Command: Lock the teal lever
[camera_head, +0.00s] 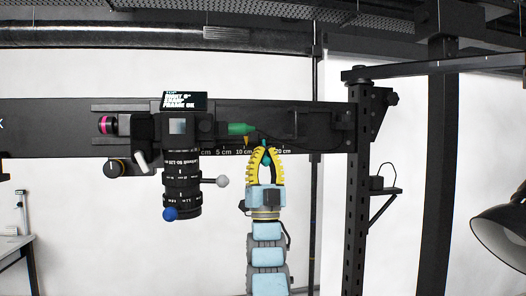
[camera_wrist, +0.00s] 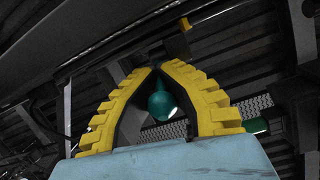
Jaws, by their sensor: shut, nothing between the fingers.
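The teal lever's round knob (camera_head: 267,159) shows in the head view, framed by the two yellow fingers of my gripper (camera_head: 265,149). In the wrist view the teal knob (camera_wrist: 162,105) shows in the opening below the fingertips of my gripper (camera_wrist: 157,66). The fingers are bowed, and their tips come together at the top. Nothing is pinched between them, and I cannot tell whether they touch the lever. The lever's stem is mostly hidden by the fingers and the dark background.
A black rail (camera_head: 60,140) carries a camera with a long lens (camera_head: 182,180), with a white ball knob (camera_head: 222,181) and a blue ball knob (camera_head: 170,214). A green cylinder (camera_head: 241,128) sits just left of my fingertips. A dark perforated post (camera_head: 357,210) stands to the right.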

